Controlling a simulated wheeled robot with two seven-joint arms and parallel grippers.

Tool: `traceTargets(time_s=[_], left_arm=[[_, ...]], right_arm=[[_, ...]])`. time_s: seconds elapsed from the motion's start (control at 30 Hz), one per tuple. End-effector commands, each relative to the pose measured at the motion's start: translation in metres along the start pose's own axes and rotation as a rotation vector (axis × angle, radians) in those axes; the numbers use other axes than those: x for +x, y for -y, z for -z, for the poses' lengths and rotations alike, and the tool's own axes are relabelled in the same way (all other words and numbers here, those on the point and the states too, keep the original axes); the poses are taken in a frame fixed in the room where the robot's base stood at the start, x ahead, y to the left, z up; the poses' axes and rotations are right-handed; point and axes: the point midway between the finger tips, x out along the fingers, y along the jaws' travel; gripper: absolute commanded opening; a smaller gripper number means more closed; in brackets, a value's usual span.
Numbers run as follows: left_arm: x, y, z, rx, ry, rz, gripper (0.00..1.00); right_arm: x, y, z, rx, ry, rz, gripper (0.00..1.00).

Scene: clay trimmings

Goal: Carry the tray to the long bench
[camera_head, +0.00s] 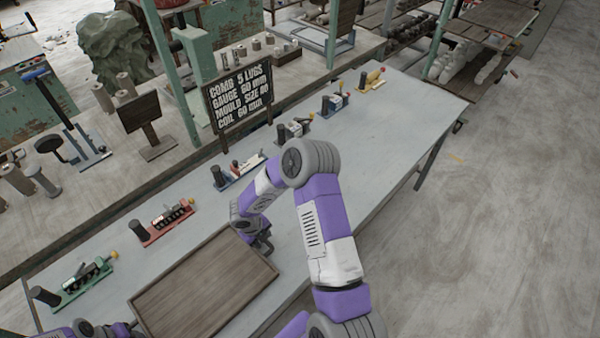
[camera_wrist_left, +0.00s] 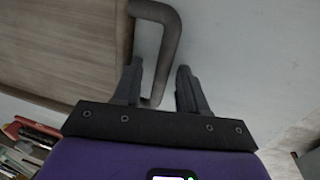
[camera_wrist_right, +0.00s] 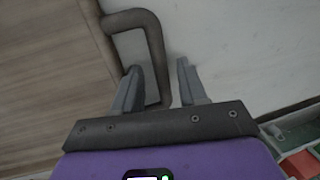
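The tray (camera_head: 190,271) is a brown wooden rectangle with a dark rim, lying on the near end of a long pale grey bench (camera_head: 385,150). Its surface looks empty. My right gripper (camera_head: 262,246) is at the tray's far right end. In the right wrist view its fingers (camera_wrist_right: 157,75) are apart, with the tray's dark bent handle (camera_wrist_right: 153,45) in the gap. My left gripper is at the near left end, mostly cut off in the head view. In the left wrist view its fingers (camera_wrist_left: 158,78) are apart around another dark handle (camera_wrist_left: 168,45). Neither gripper visibly squeezes its handle.
Along the bench's back edge stand several coloured tool fixtures, including a green one (camera_head: 75,283), a red one (camera_head: 168,220) and a yellow one (camera_head: 371,80). A lettered black sign (camera_head: 240,98) stands behind them. The bench's far right part is clear. Open floor (camera_head: 500,220) lies right.

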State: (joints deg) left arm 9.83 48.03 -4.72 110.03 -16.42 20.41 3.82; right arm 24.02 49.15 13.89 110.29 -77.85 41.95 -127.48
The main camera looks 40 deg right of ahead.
Motion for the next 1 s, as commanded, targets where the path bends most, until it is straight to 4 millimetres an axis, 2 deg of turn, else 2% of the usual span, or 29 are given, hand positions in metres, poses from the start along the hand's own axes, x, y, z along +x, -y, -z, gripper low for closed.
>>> traceTargets(time_s=[0.23, 0.7, 0.83, 1.0], left_arm=[[-0.01, 0.001, 0.001, -0.001, -0.003, 0.001, 0.42], [-0.1, 0.0, 0.001, 0.001, -0.005, 0.0, 0.42], [-0.114, 0.0, 0.0, 0.0, -0.002, 0.0, 0.42], [-0.12, 0.0, 0.0, 0.0, -0.001, 0.0, 0.42]], right_arm=[[0.0, 0.001, 0.0, 0.001, -0.001, 0.002, 0.42], [0.0, 0.001, 0.0, 0.001, -0.001, 0.002, 0.42], [0.0, 0.001, 0.0, 0.001, -0.001, 0.002, 0.42], [-0.007, 0.001, 0.0, 0.001, 0.001, 0.002, 0.42]])
